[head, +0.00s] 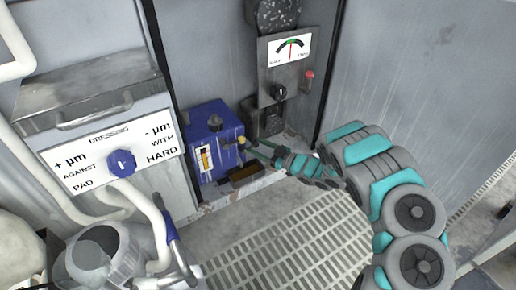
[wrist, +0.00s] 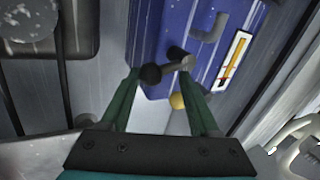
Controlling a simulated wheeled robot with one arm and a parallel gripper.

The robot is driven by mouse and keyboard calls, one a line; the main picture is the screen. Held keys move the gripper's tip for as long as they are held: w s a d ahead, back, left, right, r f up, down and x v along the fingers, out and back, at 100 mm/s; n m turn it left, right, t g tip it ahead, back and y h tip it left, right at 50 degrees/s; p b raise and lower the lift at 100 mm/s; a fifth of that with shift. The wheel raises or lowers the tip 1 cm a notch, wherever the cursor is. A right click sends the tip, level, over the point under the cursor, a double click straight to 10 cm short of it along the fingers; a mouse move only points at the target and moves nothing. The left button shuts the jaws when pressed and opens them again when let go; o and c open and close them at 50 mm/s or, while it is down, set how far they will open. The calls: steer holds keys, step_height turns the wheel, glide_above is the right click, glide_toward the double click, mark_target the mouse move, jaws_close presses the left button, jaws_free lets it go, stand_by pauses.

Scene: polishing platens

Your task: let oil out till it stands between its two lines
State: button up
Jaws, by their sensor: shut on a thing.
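A blue oil box (head: 207,132) stands low against the back wall. On its front is a white sight gauge (head: 205,159) with a yellow-orange column; the gauge also shows in the wrist view (wrist: 234,61). Red marks show on it, but I cannot tell where the oil stands against the two lines. My gripper (head: 250,147) is at the right side of the box. A yellow ball (wrist: 178,101) is just below the handle, near the right finger.
A brown tray (head: 246,174) lies below the box front. A panel with a dial (head: 289,49), black knob and red-tipped lever is to the right. A dressing panel (head: 110,150) with a blue knob is at left. Slotted grating (head: 285,235) covers the floor in front.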

steer(key=shift+w+d+r+n, duration=0.1)
steer(key=shift+r+n, duration=0.05)
steer(key=shift+n, duration=0.15)
steer(key=o, duration=1.3)
steer(key=v, duration=0.7)
steer(key=shift+s+d, duration=0.25)
